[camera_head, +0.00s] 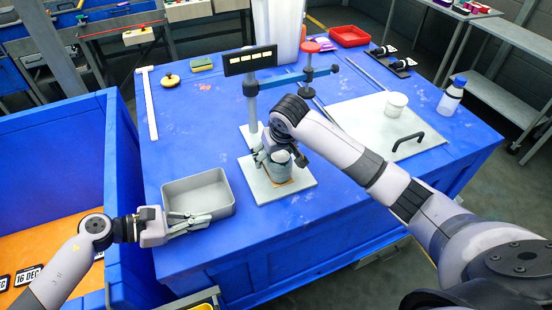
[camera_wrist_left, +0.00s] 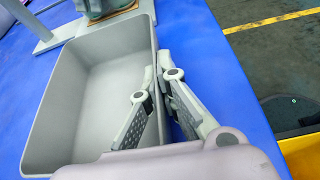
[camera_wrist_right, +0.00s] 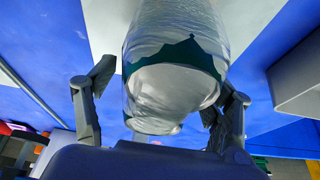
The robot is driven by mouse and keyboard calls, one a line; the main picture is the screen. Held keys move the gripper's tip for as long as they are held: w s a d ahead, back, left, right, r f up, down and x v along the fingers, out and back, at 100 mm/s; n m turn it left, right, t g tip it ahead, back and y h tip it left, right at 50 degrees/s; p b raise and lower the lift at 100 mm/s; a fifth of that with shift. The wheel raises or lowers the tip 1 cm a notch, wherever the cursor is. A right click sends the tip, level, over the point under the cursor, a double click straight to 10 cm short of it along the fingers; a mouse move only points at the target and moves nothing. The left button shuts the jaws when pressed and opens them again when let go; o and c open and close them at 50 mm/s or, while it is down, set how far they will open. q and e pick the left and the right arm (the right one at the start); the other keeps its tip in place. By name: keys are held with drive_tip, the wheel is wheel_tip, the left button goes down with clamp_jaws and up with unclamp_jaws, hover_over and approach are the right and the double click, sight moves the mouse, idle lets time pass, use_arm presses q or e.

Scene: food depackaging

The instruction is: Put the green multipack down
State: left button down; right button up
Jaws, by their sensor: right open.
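The green multipack (camera_head: 280,170) is a film-wrapped bundle with a dark green band. It appears to stand upright on a pale square plate (camera_head: 262,194) below the post of a small stand. In the right wrist view the multipack (camera_wrist_right: 175,75) fills the middle. My right gripper (camera_head: 278,158) is open, with one finger on each side of it; gaps show beside the film in the right wrist view (camera_wrist_right: 165,95).
The stand (camera_head: 250,75) with a dark lit display rises just behind the multipack. A white board (camera_head: 365,125) with a black handle and a white tub (camera_head: 396,104) lies to the right. A bottle (camera_head: 451,97) stands at the right edge. A blue bin (camera_head: 60,150) adjoins the table's left.

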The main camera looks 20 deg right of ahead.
drive_tip(key=shift+c, duration=0.5)
drive_tip(key=c, duration=1.6)
drive_tip(key=shift+w+r, duration=0.1)
drive_tip(key=shift+r, duration=0.05)
clamp_jaws()
